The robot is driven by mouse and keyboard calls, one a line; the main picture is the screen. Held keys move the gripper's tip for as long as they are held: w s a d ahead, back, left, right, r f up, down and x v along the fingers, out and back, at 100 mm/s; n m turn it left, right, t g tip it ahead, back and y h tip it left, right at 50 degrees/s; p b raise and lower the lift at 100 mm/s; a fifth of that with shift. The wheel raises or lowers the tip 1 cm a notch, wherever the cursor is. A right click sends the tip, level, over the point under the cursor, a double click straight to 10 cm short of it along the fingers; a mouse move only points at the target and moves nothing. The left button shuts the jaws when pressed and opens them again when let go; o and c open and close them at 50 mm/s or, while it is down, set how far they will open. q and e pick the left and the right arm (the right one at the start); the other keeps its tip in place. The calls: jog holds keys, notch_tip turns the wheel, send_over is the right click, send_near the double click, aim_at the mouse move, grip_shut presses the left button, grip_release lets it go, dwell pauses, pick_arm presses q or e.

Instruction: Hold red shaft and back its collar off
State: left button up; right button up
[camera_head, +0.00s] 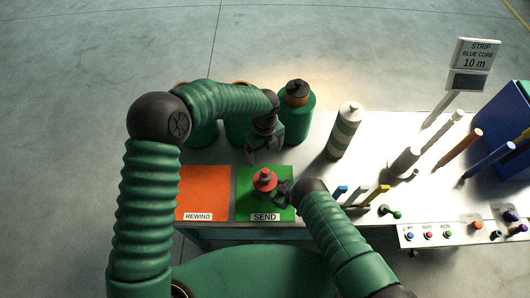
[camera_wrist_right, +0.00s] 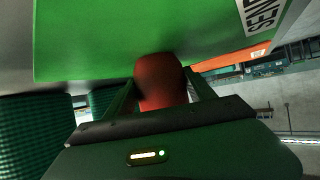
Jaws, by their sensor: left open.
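The red shaft (camera_head: 265,185) stands on the green SEND pad (camera_head: 245,208), with a greyish-red top part (camera_head: 264,174) that may be the collar. In the right wrist view the red body (camera_wrist_right: 160,82) sits between the fingers of my right gripper (camera_wrist_right: 162,98), which look closed against both its sides. In the head view my right gripper (camera_head: 280,190) reaches it from the right. My left gripper (camera_head: 264,150) is open and empty, pointing down above and behind the shaft, apart from it. The shaft's lower end is partly hidden.
An orange REWIND pad (camera_head: 200,190) lies left of the green one. Coloured rods (camera_head: 462,148), a sign (camera_head: 474,55) and a button panel (camera_head: 440,233) fill the right.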

jog(key=o, duration=0.5)
